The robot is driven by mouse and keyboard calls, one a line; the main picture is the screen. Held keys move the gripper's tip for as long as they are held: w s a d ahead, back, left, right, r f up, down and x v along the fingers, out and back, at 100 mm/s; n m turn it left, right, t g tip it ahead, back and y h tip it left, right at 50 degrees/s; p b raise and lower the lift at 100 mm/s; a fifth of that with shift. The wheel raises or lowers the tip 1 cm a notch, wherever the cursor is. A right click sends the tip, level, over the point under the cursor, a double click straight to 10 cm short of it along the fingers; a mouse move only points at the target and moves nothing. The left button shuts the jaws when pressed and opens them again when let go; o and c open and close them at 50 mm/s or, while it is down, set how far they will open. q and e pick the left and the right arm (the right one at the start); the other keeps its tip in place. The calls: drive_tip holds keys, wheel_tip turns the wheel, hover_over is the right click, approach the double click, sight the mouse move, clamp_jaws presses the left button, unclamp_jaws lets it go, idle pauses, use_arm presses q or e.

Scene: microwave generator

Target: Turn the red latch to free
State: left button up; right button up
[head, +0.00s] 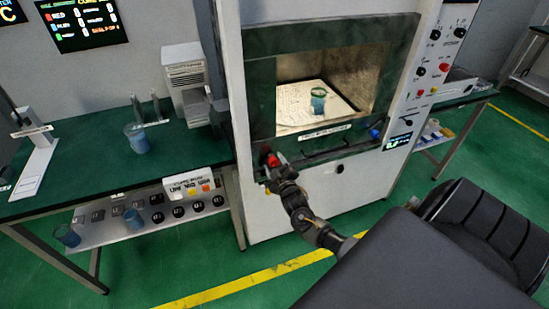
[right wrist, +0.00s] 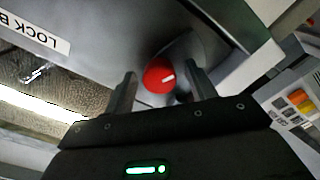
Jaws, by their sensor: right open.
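The red latch (head: 272,161) is a round red knob at the lower left corner of the microwave generator's door frame (head: 259,85). In the right wrist view the red latch (right wrist: 159,76) shows a short white mark on its face. My right gripper (head: 274,168) is at the latch; in the right wrist view its two fingers (right wrist: 160,92) stand apart on either side of the knob. The fingers look open, and I cannot tell whether either touches it. My left gripper is not in view.
A blue knob (head: 375,134) sits at the frame's lower right. A beaker (head: 318,101) stands inside the lit chamber. A green bench (head: 80,165) with another beaker (head: 137,138) is at left. A control panel (head: 436,65) is at right.

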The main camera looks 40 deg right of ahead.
drive_tip(key=shift+s, duration=0.1)
drive_tip(key=b+v, duration=0.1)
drive_tip(key=v, duration=0.9)
drive_tip(key=shift+s+a+b, duration=0.2)
drive_tip(key=shift+s+b, duration=0.05)
drive_tip(key=shift+b, duration=0.15)
drive_tip(key=s+a+f+m+g+y, duration=0.15)
drive_tip(key=s+f+g, duration=0.4)
drive_tip(key=f, duration=0.95)
drive_tip(key=s+a+f+m+g+y, duration=0.1)
drive_tip(key=s+a+f+g+y, duration=0.15)
drive_tip(key=s+f, duration=1)
drive_tip(key=s+a+f+g+y, duration=0.1)
drive_tip(key=s+a+f+g, duration=0.3)
drive_tip(key=s+f, duration=0.4)
drive_tip(key=s+a+f+g, duration=0.4)
drive_tip(key=s+f, duration=0.5)
drive_tip(key=s, duration=0.7)
drive_tip(key=a, duration=0.2)
drive_tip(key=shift+s+a+y, duration=0.3)
drive_tip(key=shift+y, duration=0.1)
